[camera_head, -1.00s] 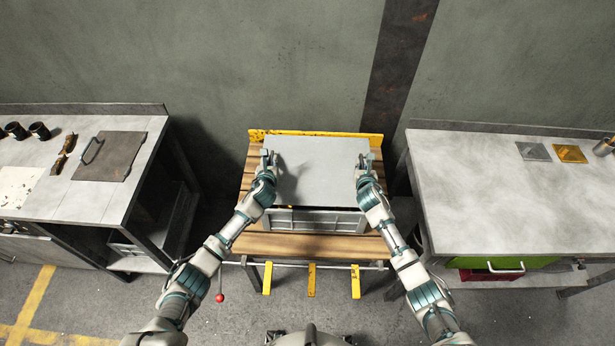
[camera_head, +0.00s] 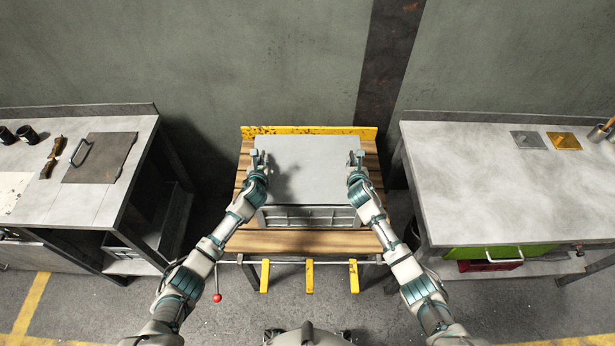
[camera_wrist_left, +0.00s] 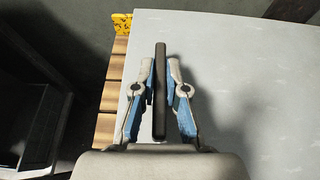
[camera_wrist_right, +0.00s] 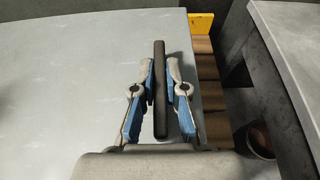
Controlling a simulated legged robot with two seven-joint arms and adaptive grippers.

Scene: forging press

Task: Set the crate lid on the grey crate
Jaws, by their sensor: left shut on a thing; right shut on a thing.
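The crate lid (camera_head: 312,170) is a flat grey panel lying level over the grey crate (camera_head: 308,217), whose ribbed front wall shows below the lid's near edge. I cannot tell whether the lid is fully seated on the rim. My left gripper (camera_head: 259,160) is shut on a dark bar handle (camera_wrist_left: 160,90) at the lid's left side. My right gripper (camera_head: 356,160) is shut on the matching dark handle (camera_wrist_right: 160,88) at the lid's right side. Most of the crate is hidden under the lid.
The crate stands on a wooden slatted table (camera_head: 290,241) with a yellow back rail (camera_head: 310,131). A left bench (camera_head: 85,205) holds a dark plate and cups. A right bench (camera_head: 500,190) carries two small square plates. Gaps separate the benches from the table.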

